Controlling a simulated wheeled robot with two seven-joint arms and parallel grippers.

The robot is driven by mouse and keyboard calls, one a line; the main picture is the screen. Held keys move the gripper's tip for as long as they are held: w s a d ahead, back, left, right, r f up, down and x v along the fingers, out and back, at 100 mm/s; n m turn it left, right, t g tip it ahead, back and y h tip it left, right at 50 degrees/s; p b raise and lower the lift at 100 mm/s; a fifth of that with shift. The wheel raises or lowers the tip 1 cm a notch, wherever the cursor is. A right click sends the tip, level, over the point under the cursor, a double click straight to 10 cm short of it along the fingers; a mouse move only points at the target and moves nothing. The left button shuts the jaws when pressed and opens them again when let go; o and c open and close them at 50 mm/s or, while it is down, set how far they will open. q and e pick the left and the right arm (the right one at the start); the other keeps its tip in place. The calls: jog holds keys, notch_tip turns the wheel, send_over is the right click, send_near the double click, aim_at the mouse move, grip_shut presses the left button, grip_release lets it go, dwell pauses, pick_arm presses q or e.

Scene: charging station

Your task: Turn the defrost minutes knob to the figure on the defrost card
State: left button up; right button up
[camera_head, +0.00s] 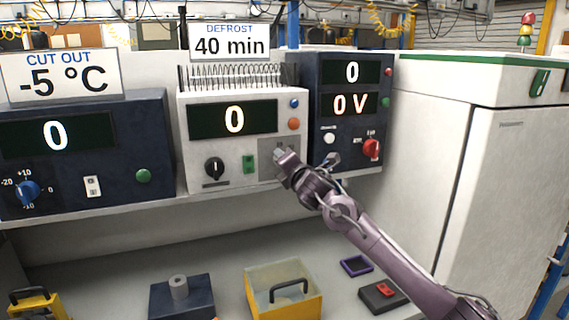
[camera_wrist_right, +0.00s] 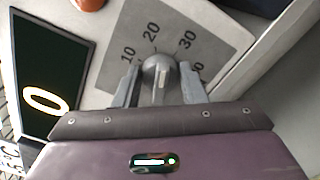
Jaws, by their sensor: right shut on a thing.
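The defrost card (camera_head: 229,46) reads "DEFROST 40 min" and stands above the white unit (camera_head: 190,150), whose display (camera_head: 207,122) shows 0. The grey knob (camera_wrist_right: 158,66) sits on a grey dial plate (camera_wrist_right: 125,42) marked 10, 20 and 30, plus a partly hidden figure ending in 0 at the right. My right gripper (camera_wrist_right: 160,82) is shut on the knob, one finger on each side. A light line shows on the knob; its pointing end is unclear. In the head view my right gripper (camera_head: 287,158) covers most of the plate. My left gripper is not in view.
A blue unit (camera_head: 100,125) with the "CUT OUT -5 °C" card (camera_head: 60,75) stands left. A dark unit (camera_head: 325,75) reading 0 and 0 V stands right, near a white cabinet (camera_head: 500,180). A yellow box (camera_head: 310,300) is on the lower surface.

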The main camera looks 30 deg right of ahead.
jog(key=m, duration=0.4)
jog(key=shift+f+m, duration=0.15)
jog(key=shift+m, duration=0.15)
jog(key=m, duration=0.3)
jog(key=shift+m+p, duration=0.3)
jog(key=shift+p, duration=0.05)
jog(key=m+p, duration=0.1)
jog(key=m, duration=0.2)
jog(key=shift+f+m, duration=0.1)
jog(key=shift+m, duration=0.2)
jog(key=shift+f+m+p, duration=0.1)
jog(key=shift+m+p, duration=0.45)
jog(key=shift+m, duration=1.75)
jog(key=o, duration=1)
jog(key=shift+s, duration=0.1)
